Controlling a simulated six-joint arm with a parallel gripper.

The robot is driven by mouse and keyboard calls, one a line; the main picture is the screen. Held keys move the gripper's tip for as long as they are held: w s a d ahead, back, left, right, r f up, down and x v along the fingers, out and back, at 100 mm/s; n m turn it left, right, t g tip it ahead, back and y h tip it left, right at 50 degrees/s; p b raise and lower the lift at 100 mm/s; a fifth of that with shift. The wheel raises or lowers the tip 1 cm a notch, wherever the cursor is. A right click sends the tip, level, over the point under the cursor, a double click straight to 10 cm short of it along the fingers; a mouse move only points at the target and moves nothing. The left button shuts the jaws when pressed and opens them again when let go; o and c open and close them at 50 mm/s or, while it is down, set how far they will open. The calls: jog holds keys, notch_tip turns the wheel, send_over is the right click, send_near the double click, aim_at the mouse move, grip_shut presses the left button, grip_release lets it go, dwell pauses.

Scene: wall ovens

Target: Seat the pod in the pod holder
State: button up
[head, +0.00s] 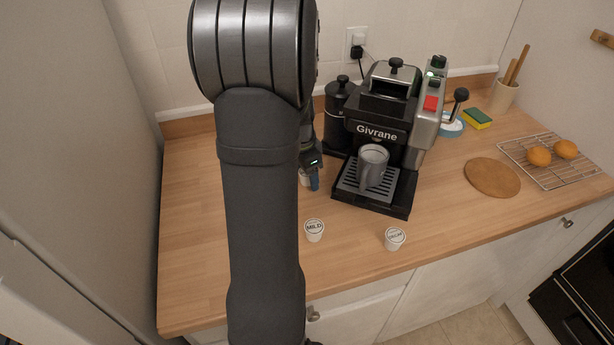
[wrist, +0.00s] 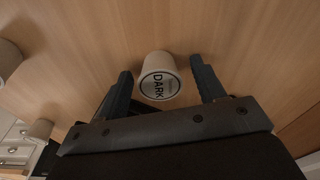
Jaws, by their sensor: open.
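A white pod with a round label reading DARK (wrist: 159,78) stands on the wooden counter in the wrist view. My gripper (wrist: 160,72) is open, with one finger on each side of this pod and a visible gap on both sides. I cannot clearly make out the pod holder.
A MILD pod (head: 314,231) and another pod (head: 394,239) stand near the counter's front edge. A grey mug (head: 372,167) sits on the drip tray. A black grinder (head: 338,115) stands left of the machine. A cork mat (head: 492,177) and wire rack (head: 555,172) lie right.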

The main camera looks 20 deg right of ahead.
jog(key=c, duration=1.1)
jog(key=shift+r, duration=0.1)
